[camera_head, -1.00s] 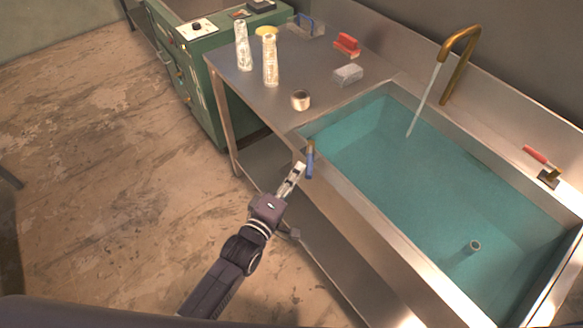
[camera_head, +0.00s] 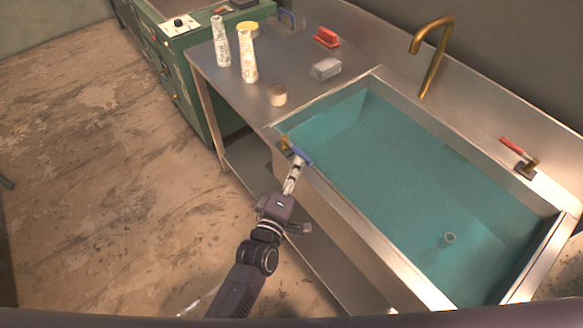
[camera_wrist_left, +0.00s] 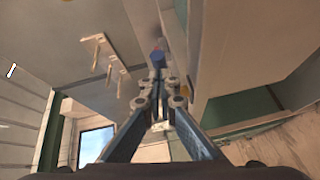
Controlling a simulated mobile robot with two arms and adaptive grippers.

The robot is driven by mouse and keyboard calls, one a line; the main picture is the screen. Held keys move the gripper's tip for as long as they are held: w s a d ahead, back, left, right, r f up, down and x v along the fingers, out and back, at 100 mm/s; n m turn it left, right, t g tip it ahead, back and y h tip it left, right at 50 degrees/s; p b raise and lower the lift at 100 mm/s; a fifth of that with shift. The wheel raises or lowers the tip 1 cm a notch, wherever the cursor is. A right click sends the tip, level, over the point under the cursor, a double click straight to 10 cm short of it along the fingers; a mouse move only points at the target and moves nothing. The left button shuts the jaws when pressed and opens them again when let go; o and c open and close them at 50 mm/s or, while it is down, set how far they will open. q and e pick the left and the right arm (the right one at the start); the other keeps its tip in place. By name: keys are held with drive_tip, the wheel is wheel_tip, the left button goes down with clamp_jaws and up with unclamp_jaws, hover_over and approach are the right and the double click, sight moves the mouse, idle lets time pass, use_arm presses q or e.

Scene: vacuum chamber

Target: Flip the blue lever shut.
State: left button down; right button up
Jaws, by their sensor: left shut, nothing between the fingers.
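The blue lever (camera_head: 302,157) sits on a brass valve (camera_head: 286,143) at the sink's front left corner. Its blue handle lies crosswise over the sink's front rim. My left gripper (camera_head: 298,164) is shut and empty, with its tips right at the blue handle, seemingly touching it. In the left wrist view, the blue end of the lever (camera_wrist_left: 158,59) shows just beyond the shut fingertips (camera_wrist_left: 158,76). The brass faucet (camera_head: 432,55) shows no water stream. My right gripper is not in view.
The sink (camera_head: 385,262) holds teal water. A red-handled valve (camera_head: 519,154) is on its back rim. The floor at left is clear.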

use_arm(q)
drive_tip(key=shift+d+r, duration=0.1)
drive_tip(key=shift+d, duration=0.2)
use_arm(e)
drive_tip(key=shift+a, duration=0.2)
